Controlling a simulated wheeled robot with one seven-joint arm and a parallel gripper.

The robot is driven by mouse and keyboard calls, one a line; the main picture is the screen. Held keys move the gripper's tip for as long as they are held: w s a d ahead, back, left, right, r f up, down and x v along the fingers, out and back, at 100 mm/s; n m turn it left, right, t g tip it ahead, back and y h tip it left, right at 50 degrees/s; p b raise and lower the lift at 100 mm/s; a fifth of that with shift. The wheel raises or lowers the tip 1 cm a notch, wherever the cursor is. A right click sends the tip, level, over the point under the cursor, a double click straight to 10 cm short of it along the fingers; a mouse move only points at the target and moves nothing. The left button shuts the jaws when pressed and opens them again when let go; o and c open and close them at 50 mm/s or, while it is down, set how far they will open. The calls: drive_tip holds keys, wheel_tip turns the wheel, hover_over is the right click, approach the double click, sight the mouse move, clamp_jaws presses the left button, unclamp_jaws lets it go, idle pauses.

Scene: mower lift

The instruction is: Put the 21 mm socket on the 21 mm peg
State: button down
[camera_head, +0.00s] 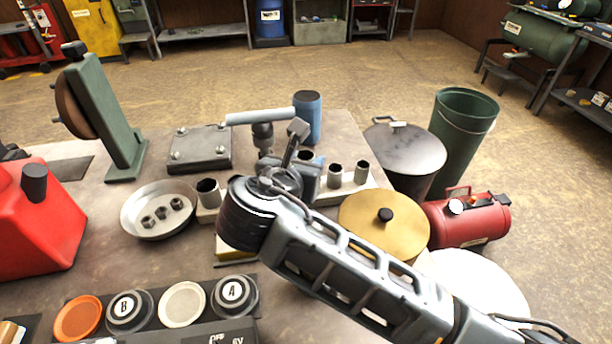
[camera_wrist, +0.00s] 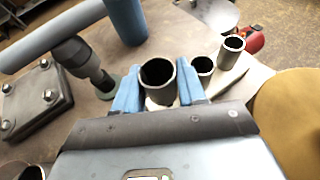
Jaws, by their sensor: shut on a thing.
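My gripper (camera_wrist: 158,88) has its two blue fingers shut on a grey metal socket (camera_wrist: 157,80), one finger on each side, with the socket's open top facing the wrist camera. In the head view my gripper (camera_head: 309,163) is over the middle of a pale socket rail (camera_head: 348,188), mostly hidden by my wrist. Two smaller sockets stand upright on the rail to the right of the held one, a near one (camera_wrist: 203,68) and a far one (camera_wrist: 232,48). A wider socket (camera_head: 208,191) stands at the rail's left end. The peg under the held socket is hidden, and no size marks are readable.
A ratchet-like tool with a pale blue handle (camera_head: 262,116) and a blue cylinder (camera_head: 307,118) stand behind the rail. A metal bowl with nuts (camera_head: 133,226) is at left. A brass-coloured lid (camera_head: 363,212) is at right. A bolted plate (camera_head: 200,142) lies behind.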

drive_tip(key=shift+d+f, duration=0.15)
drive_tip(key=shift+f, duration=2)
drive_tip(key=c, duration=0.9)
unclamp_jaws()
drive_tip(key=shift+r+p, duration=0.1)
drive_tip(key=shift+p, duration=0.2)
drive_tip(key=shift+s+r, duration=0.15)
drive_tip(key=shift+s, duration=0.15)
drive_tip(key=p+v, duration=0.2)
drive_tip(key=v, duration=0.9)
drive_tip(key=shift+s, duration=0.15)
drive_tip(key=shift+a, duration=0.25)
